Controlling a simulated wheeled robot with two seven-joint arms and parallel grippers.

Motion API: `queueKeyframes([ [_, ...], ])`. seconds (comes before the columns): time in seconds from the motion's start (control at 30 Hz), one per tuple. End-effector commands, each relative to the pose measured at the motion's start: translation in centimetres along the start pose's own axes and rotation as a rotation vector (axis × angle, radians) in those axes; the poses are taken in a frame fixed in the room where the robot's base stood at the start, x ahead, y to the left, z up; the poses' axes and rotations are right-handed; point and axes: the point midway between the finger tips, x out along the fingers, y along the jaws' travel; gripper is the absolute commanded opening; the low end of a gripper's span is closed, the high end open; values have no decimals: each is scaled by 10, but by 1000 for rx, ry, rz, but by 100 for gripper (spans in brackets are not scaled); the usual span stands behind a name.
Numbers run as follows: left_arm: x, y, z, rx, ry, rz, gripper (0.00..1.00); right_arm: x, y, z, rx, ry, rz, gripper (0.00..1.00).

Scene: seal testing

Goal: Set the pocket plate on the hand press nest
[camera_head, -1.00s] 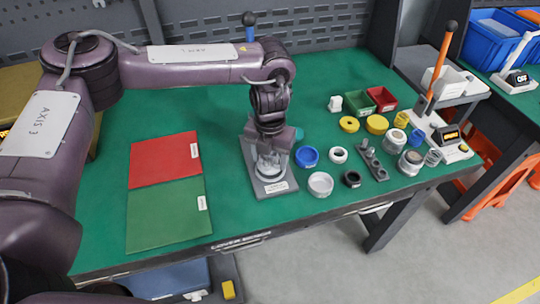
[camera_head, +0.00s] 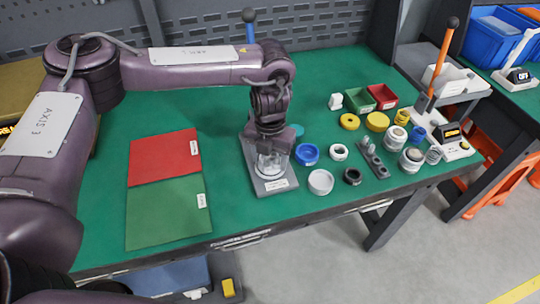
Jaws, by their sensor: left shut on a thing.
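My left gripper (camera_head: 271,168) points down over the base of the hand press (camera_head: 277,185), near the table's front edge. It is shut on a pale round piece at the nest, apparently the pocket plate; the fingers and wrist hide most of it. I cannot tell whether the piece touches the nest. My right gripper is not in view.
Right of the press are a blue ring (camera_head: 307,154), a white cup (camera_head: 321,182), a black ring (camera_head: 352,177) and yellow discs (camera_head: 377,122). A red mat (camera_head: 160,158) and a green mat (camera_head: 160,213) lie left. An orange-levered device (camera_head: 441,62) stands right.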

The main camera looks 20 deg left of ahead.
Motion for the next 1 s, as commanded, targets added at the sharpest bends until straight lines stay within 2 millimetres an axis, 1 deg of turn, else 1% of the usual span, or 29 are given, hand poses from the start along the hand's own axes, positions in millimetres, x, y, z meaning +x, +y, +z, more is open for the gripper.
queueKeyframes([
  [0.33,0,0,0,0,-1,1,32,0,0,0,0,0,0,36],
  [0.6,5,0,0,0,0,0,32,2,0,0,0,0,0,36],
  [0.63,4,0,0,0,-1,0,60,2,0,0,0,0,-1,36],
  [0.7,4,0,0,0,-1,0,70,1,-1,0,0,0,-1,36],
  [0.8,4,0,0,0,0,0,82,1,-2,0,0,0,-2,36],
  [1.0,4,0,0,0,0,1,82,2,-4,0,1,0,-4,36],
])
